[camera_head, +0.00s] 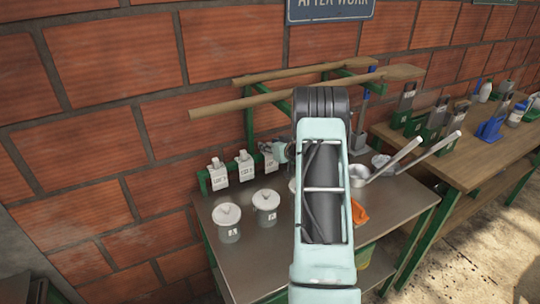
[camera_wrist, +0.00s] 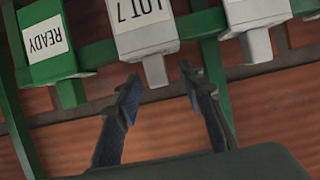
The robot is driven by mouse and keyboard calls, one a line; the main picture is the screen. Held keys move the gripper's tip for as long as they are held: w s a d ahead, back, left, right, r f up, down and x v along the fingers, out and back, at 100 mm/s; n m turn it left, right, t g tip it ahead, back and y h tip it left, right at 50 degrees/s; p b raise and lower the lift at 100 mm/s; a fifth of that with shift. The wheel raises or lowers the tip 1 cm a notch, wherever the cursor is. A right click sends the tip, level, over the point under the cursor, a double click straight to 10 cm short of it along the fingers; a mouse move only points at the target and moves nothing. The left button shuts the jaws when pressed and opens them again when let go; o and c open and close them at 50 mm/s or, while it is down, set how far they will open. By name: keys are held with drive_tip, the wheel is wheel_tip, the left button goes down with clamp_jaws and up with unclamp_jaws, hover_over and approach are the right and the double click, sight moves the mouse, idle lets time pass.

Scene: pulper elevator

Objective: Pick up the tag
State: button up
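Several tags hang on a green rack over the metal table. In the wrist view, a white tag reading "LOT 7" (camera_wrist: 140,26) is in the middle, with a short grey stem below it. A green tag with a "READY" label (camera_wrist: 47,42) is at left, and another white tag (camera_wrist: 258,20) is at right, cut off by the frame. My gripper (camera_wrist: 160,75) is open, with its fingertips on either side of the LOT 7 stem; contact cannot be told. In the head view, white tags (camera_head: 218,174) (camera_head: 244,169) show left of my arm, which mostly hides the gripper.
Two lidded jars (camera_head: 228,222) (camera_head: 266,208) stand on the metal table (camera_head: 270,262). Long-handled ladles (camera_head: 395,160) and an orange thing (camera_head: 359,212) are right of my arm. Wooden paddles (camera_head: 255,99) lie across the rack above. A wooden table (camera_head: 470,165) with tools stands at right.

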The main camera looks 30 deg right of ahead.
clamp_jaws()
drive_tip(key=shift+r, duration=0.15)
idle(0.4)
